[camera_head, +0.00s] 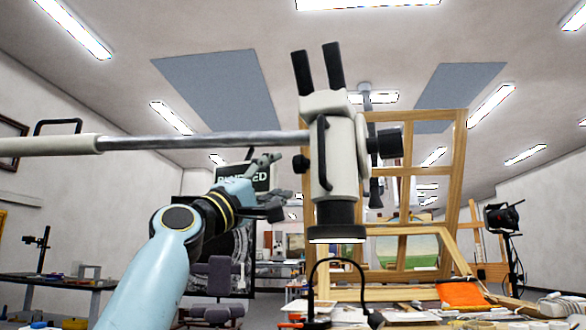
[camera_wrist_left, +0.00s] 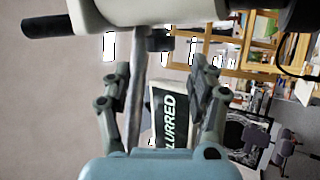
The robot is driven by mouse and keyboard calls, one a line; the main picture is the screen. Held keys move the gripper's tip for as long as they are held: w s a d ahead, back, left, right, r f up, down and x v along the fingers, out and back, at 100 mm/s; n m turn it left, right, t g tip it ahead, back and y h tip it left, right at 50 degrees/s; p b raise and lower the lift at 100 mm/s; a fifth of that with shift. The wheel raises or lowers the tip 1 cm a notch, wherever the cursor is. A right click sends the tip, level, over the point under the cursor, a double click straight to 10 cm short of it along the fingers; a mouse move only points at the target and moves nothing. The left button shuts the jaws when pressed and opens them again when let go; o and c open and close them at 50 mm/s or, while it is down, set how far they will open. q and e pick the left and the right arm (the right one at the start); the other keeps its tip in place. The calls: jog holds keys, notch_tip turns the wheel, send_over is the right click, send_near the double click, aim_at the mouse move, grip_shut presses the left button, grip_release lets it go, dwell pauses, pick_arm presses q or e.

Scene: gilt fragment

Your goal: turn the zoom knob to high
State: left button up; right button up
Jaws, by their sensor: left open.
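A white microscope (camera_head: 338,150) with black eyepieces hangs on a metal boom. A small dark knob (camera_head: 301,163) sits on its left side and a larger black knob (camera_head: 391,143) on its right; I cannot tell for sure which is the zoom knob. My left gripper (camera_head: 281,180) is open and empty, just left of the small knob and apart from it. In the left wrist view, the gripper (camera_wrist_left: 162,70) has its fingers spread, with a dark knob (camera_wrist_left: 160,42) beyond the gap. A dark screen (camera_head: 243,178) behind the gripper reads "BLURRED", partly covered. My right gripper does not show.
The metal boom (camera_head: 205,142) runs left from the microscope, above my left arm. A wooden frame (camera_head: 455,190) stands behind the microscope. A black curved lamp (camera_head: 342,262) stands below it, near an orange cloth (camera_head: 461,294) on the cluttered table.

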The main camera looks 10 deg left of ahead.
aim_at(298, 164)
pick_arm(q)
jog(key=x, duration=0.8)
jog(key=shift+d, duration=0.2)
